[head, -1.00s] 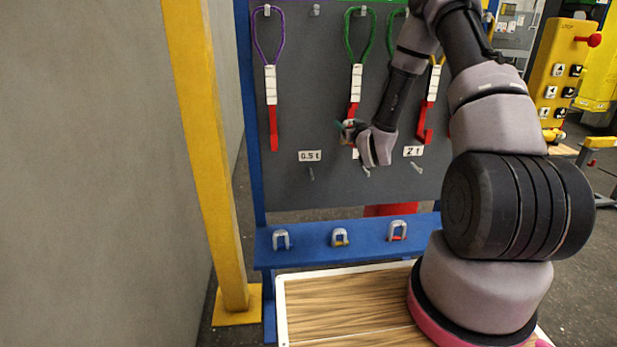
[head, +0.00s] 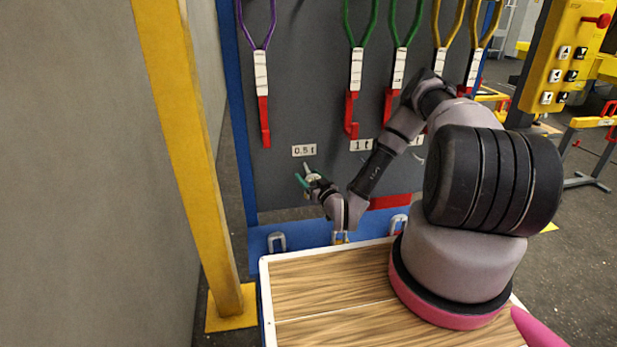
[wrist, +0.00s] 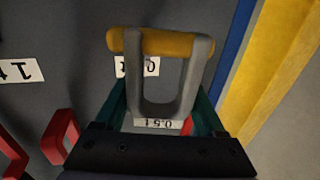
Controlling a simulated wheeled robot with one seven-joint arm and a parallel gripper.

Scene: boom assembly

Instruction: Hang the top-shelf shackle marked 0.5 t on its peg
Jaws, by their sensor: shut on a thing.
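My gripper (head: 308,178) is shut on a grey shackle (wrist: 198,75) with a yellow pin; the wrist view shows it between the teal fingers (wrist: 160,112). A tag marked 0.5 t (wrist: 160,124) shows at the near end of the shackle. In the head view the gripper is just below the 0.5 t label (head: 304,150) on the grey board. That label (wrist: 150,67) is partly behind the shackle in the wrist view. The peg under the label cannot be made out clearly, and I cannot tell whether the shackle touches it.
A blue shelf (head: 310,233) below the board bears shackles, such as one at left (head: 277,242). Slings with red hooks (head: 264,122) hang above the label. A yellow post (head: 185,150) stands left of the board. A wood-topped surface (head: 330,290) is in front.

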